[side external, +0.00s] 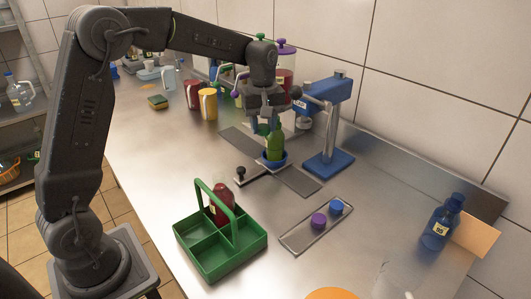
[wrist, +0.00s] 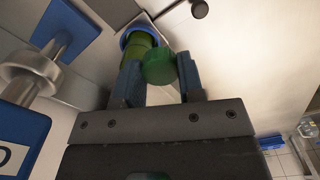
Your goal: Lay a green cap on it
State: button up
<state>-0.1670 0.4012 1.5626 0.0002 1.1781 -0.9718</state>
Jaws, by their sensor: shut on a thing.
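My gripper (side external: 266,122) is shut on a green cap (wrist: 160,66), which sits between the blue fingertips in the wrist view. A green bottle (side external: 276,146) stands upright in a blue round holder (side external: 282,162) on the grey strip, just below my gripper. In the wrist view the bottle (wrist: 137,47) shows beside and behind the cap, inside the blue ring (wrist: 133,33). The cap partly hides the bottle's top, so I cannot tell whether they touch.
A blue press (side external: 330,125) stands right behind the bottle. A green crate (side external: 225,258) holds a dark red bottle (side external: 221,201). A tray (side external: 303,240) holds a purple cap (side external: 319,221) and a blue cap (side external: 336,207). A blue bottle (side external: 440,225) stands at right.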

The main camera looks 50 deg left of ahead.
jog(key=w+a+r, duration=0.1)
jog(key=w, duration=0.1)
jog(key=w+a+r, duration=0.1)
jog(key=w+r, duration=0.1)
jog(key=w+a+r, duration=0.1)
jog(key=w, duration=0.2)
jog(key=shift+a+r, duration=0.1)
jog(key=shift+r, duration=0.3)
jog(key=shift+f, duration=1.4)
jog(key=shift+f, duration=0.15)
jog(key=shift+f, duration=0.4)
jog(key=shift+f, duration=0.55)
jog(key=o, duration=0.8)
